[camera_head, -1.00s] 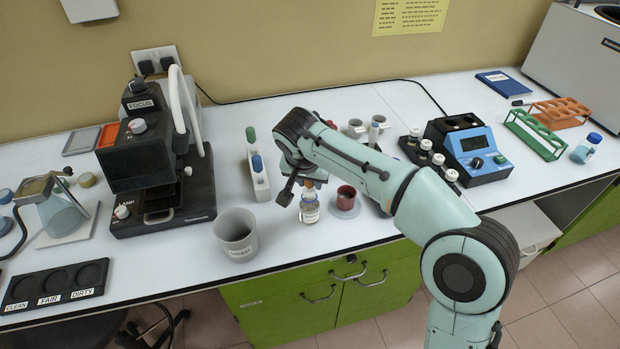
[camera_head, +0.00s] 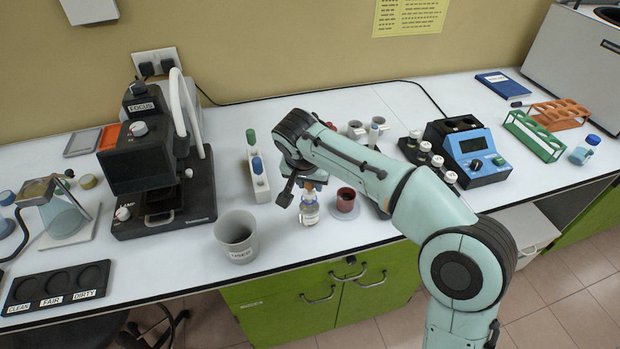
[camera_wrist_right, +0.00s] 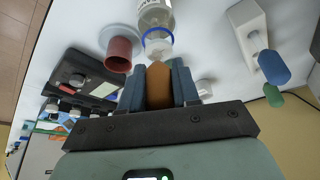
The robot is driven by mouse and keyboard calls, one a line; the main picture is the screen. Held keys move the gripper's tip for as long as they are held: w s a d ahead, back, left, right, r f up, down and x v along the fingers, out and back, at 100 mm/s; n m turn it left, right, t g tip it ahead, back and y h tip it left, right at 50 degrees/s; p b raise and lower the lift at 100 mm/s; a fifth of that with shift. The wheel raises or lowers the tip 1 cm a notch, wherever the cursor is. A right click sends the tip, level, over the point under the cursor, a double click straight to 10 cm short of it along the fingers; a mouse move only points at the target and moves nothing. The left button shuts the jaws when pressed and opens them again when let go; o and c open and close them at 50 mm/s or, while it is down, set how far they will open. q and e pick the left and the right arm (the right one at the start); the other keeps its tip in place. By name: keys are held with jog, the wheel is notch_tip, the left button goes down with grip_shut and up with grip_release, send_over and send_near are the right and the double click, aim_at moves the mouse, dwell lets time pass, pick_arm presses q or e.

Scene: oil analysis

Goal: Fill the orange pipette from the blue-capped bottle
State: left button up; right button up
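My right gripper (camera_head: 298,188) is above the front middle of the bench. In the right wrist view its two blue-grey fingers (camera_wrist_right: 158,88) are closed around the orange bulb of the pipette (camera_wrist_right: 158,82). A small bit of orange also shows below the gripper in the head view (camera_head: 308,184). Directly under it stands a clear glass bottle (camera_head: 309,212) with a label. In the wrist view the bottle (camera_wrist_right: 156,14) has a blue ring at its neck, in line with the pipette. The pipette's tip and any liquid in it are hidden. My left gripper is out of view.
A red cup (camera_head: 346,198) on a round base stands close right of the bottle. A grey beaker (camera_head: 237,234) and a white rack (camera_head: 259,183) with green- and blue-topped pipettes stand to the left. Another blue-capped bottle (camera_head: 582,154) is far right.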

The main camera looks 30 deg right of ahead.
notch_tip(320, 180, up, 2)
jog(key=shift+r+p, duration=0.15)
jog(key=shift+p, duration=0.5)
jog(key=shift+w+r+p, duration=0.1)
jog(key=shift+r+p, duration=0.65)
jog(key=shift+r, duration=0.3)
jog(key=shift+r+p, duration=1.8)
jog(key=shift+r, duration=0.8)
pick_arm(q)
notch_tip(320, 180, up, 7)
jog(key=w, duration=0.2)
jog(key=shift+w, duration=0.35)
